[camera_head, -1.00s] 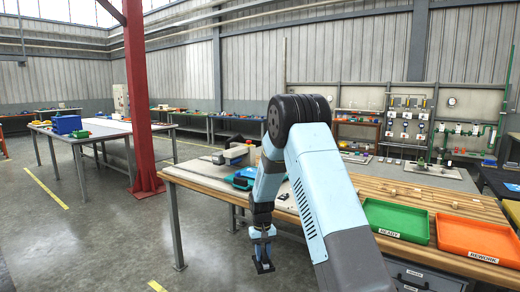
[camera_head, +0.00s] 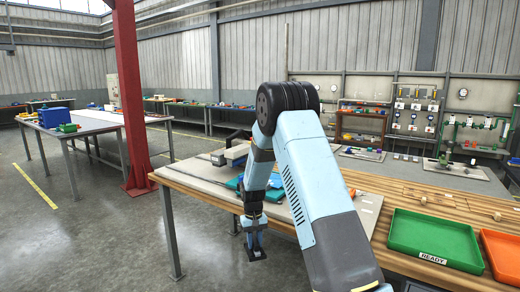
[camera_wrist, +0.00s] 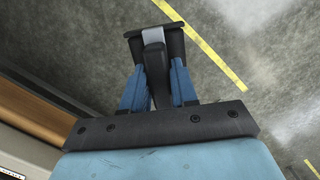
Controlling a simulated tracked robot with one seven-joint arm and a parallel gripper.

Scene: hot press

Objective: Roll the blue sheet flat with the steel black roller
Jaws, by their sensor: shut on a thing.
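A blue sheet (camera_head: 235,184) lies on the workbench in the head view, partly hidden behind my arm; its exact shape is hard to tell. My gripper (camera_head: 256,250) hangs in front of the bench's near edge, over the floor and apart from the sheet. In the wrist view my gripper (camera_wrist: 153,48) is shut on a slim dark piece with a light steel-coloured part, which looks like the roller (camera_wrist: 153,62). Its far end is hidden by the black fingertips. The sheet is not in the wrist view.
A green READY tray (camera_head: 435,240) and an orange tray (camera_head: 502,255) stand at right. A red pillar (camera_head: 130,100) rises at left. Floor before the bench's left end is clear.

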